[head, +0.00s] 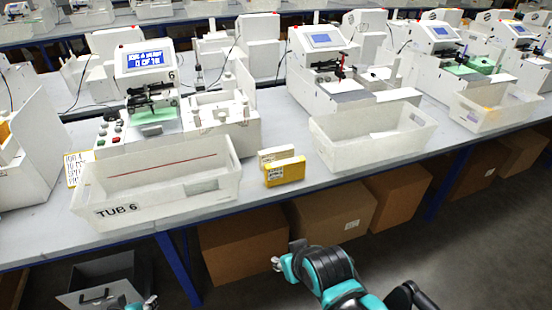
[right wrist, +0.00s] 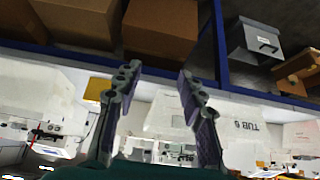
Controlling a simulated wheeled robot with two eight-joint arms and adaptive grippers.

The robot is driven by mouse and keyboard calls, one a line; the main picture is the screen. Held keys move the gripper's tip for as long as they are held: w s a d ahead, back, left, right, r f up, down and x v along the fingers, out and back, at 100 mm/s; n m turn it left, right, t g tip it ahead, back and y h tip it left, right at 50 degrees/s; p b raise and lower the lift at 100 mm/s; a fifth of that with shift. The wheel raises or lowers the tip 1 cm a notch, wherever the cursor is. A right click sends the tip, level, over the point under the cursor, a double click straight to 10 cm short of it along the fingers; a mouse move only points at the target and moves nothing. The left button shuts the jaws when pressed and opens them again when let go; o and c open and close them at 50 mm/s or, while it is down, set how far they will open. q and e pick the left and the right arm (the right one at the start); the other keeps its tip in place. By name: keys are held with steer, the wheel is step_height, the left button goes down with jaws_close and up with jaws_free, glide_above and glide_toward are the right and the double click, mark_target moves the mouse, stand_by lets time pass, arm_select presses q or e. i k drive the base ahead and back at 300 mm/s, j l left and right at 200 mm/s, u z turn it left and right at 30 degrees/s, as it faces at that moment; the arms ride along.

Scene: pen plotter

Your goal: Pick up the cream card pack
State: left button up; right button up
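The cream card pack (head: 276,154) stands on the table between two white tubs in the head view. A yellow card pack (head: 286,171) stands directly in front of it and hides its lower part. My right gripper (head: 282,256) is below and in front of the table edge, clear of both packs. In the right wrist view its two fingers (right wrist: 158,74) are spread with nothing between them. The yellow pack also shows there (right wrist: 97,90), left of the fingers; I cannot make out the cream pack there. Only a bit of my left arm shows at the head view's bottom edge.
The tub marked TUB 6 (head: 130,216) stands left of the packs, and another white tub (head: 374,159) stands right. Pen plotters (head: 145,90) stand behind. The table's blue edge and brown boxes (head: 243,248) below it lie near my right arm.

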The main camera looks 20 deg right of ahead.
mark_target(274, 154)
steer(key=i+l, duration=0.25)
steer(key=l, duration=0.2)
steer(key=i+l, duration=0.55)
steer(key=l, duration=0.3)
